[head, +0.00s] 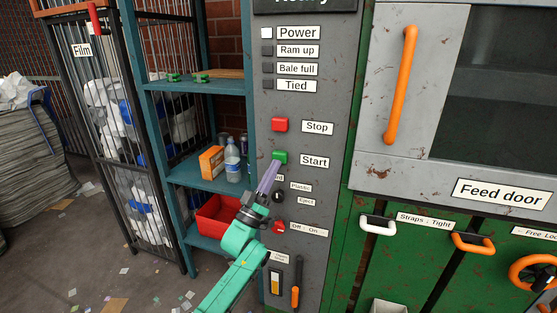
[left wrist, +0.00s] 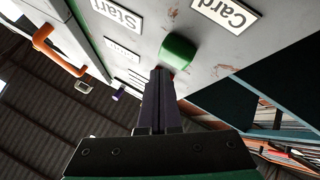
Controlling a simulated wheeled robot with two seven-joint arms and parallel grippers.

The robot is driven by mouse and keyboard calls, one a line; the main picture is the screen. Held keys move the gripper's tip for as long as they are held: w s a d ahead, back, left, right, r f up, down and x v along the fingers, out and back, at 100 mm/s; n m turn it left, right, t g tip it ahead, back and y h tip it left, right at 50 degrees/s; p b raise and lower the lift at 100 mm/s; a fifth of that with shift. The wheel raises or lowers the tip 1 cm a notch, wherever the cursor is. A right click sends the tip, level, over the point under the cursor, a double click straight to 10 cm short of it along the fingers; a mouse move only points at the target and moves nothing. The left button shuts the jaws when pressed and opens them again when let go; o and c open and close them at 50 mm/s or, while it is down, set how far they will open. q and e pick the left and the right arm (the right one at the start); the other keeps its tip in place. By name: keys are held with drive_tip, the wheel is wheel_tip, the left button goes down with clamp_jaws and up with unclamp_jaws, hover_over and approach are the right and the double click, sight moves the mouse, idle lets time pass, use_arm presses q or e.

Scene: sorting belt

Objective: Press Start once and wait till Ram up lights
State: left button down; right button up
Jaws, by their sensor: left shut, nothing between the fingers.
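The green Start button (head: 280,157) is on the grey control panel (head: 330,90), left of its Start label (head: 314,162). It also shows in the left wrist view (left wrist: 178,52). My left gripper (head: 274,166) is shut and empty, its fingertips at the button's lower edge in the head view. In the left wrist view the fingertips (left wrist: 160,73) overlap the button's edge; I cannot tell whether they touch it. The Ram up lamp (head: 267,50) is dark. The Power lamp (head: 267,33) is white. My right gripper is not in view.
The red Stop button (head: 280,125) is just above Start. A selector knob (head: 278,196) and another red control (head: 278,227) are below, close to my left arm. A teal shelf (head: 190,85) stands left, the feed door (head: 440,170) right.

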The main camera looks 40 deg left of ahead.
use_arm(q)
drive_tip(key=shift+w, duration=0.1)
idle(0.5)
drive_tip(key=shift+w+a+b, duration=0.15)
drive_tip(key=shift+w+b, duration=0.15)
drive_tip(key=shift+b, duration=0.05)
